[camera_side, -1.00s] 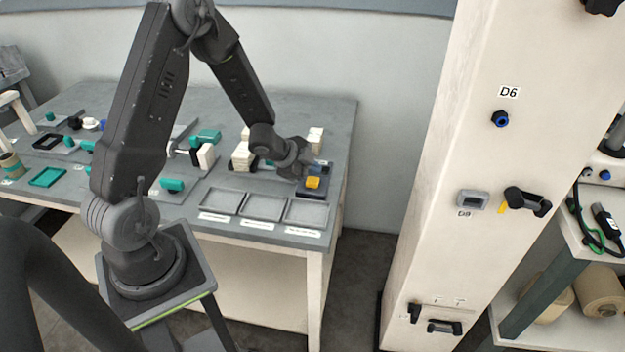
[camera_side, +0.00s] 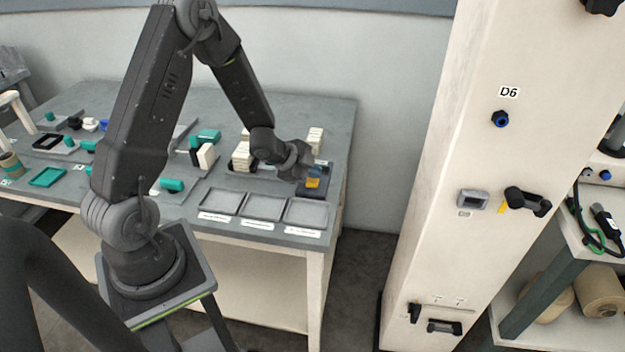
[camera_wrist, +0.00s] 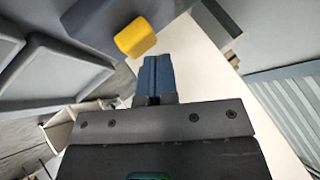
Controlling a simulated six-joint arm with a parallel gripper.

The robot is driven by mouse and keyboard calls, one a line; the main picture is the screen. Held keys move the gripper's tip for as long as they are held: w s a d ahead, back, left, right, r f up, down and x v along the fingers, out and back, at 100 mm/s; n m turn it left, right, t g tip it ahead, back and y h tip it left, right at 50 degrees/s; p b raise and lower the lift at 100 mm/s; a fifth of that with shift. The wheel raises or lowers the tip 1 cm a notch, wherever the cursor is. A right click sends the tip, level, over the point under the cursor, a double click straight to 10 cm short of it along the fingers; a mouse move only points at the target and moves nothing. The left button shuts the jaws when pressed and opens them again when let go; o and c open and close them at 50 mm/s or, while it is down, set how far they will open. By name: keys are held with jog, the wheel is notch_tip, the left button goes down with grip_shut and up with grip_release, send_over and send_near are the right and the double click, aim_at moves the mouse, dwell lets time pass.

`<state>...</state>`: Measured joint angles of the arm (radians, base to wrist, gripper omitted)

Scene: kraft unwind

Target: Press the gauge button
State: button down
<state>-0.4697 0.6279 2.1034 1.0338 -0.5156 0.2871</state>
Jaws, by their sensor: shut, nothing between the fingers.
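A yellow button (camera_side: 313,183) sits on a dark blue-grey block (camera_side: 321,191) at the right end of the grey bench. In the wrist view the yellow button (camera_wrist: 135,37) shows just beyond and left of my fingertips, on its dark block (camera_wrist: 88,22). My gripper (camera_side: 314,172) is shut and empty, with blue fingers low over the block. The fingers also show closed together in the wrist view (camera_wrist: 155,62). In the side view they cover the upper part of the button. I cannot tell whether they touch it.
Several shallow grey trays (camera_side: 306,211) lie along the bench's front edge, left of the block. Stacks of cream pieces (camera_side: 315,140) stand behind it. A tall cream cabinet (camera_side: 440,150) stands to the right, across a floor gap.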

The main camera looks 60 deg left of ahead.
aim_at(313, 181)
jog(key=shift+f, duration=0.55)
dwell(0.7)
dwell(0.3)
jog(key=shift+r, duration=1)
jog(key=shift+r, duration=0.1)
jog(key=shift+r, duration=2.4)
